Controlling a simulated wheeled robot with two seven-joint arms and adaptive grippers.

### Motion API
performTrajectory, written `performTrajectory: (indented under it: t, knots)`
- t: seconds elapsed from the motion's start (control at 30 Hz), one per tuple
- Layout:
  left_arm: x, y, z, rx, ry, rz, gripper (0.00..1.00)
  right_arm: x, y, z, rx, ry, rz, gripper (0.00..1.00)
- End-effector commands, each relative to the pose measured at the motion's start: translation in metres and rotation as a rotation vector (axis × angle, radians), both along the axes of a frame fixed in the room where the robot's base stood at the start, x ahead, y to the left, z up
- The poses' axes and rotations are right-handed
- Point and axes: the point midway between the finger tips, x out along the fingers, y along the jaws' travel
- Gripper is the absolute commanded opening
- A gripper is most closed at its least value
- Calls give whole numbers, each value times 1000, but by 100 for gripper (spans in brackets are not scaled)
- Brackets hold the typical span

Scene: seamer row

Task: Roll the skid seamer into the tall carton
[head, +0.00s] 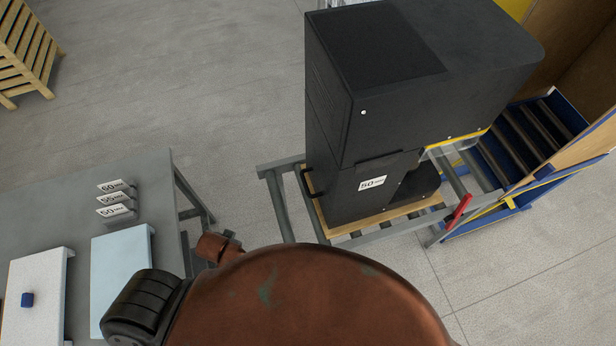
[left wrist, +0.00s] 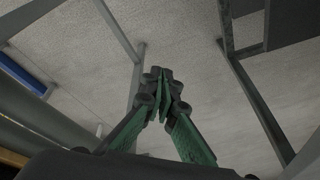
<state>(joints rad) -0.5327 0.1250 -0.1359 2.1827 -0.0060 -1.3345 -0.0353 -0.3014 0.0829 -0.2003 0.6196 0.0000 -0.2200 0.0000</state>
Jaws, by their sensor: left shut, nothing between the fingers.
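The skid seamer (head: 345,110) is a tall black machine with a "50 mm" label on its lower body. It stands upright on a wooden skid (head: 385,217) on a grey roller frame. The tall carton (head: 585,60) appears to be the brown-walled box at the upper right, cut off by the picture edge, its open side facing the seamer. My left gripper (left wrist: 162,80) shows in the left wrist view, green fingers shut with nothing between them, above the floor and grey frame bars. I cannot make it out in the head view. My right gripper is not in view.
A red lever (head: 458,213) sits at the grey frame's right end, beside a blue roller frame (head: 500,145). A grey table (head: 60,205) at left holds small number signs (head: 115,199), a white board and a pale blue board. A wooden pallet stack (head: 25,45) stands far left.

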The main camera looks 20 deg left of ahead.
Motion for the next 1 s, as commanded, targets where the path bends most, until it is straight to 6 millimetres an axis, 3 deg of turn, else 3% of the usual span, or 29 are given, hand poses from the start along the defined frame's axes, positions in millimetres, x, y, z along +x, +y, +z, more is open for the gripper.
performTrajectory:
  t: [0.03,0.2,0.63,0.77,0.9,1.0]
  knots:
    - [4,3,20,14,-22,-19,0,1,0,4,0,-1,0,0]
    - [35,14,79,125,-143,-200,0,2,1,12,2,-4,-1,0]
    - [138,21,133,563,-449,-811,0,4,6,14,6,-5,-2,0]
    - [173,12,150,787,-561,-1072,0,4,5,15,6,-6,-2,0]
    - [207,-11,173,1145,-716,-1427,0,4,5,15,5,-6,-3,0]
    - [217,-34,188,1436,-833,-1666,0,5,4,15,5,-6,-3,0]
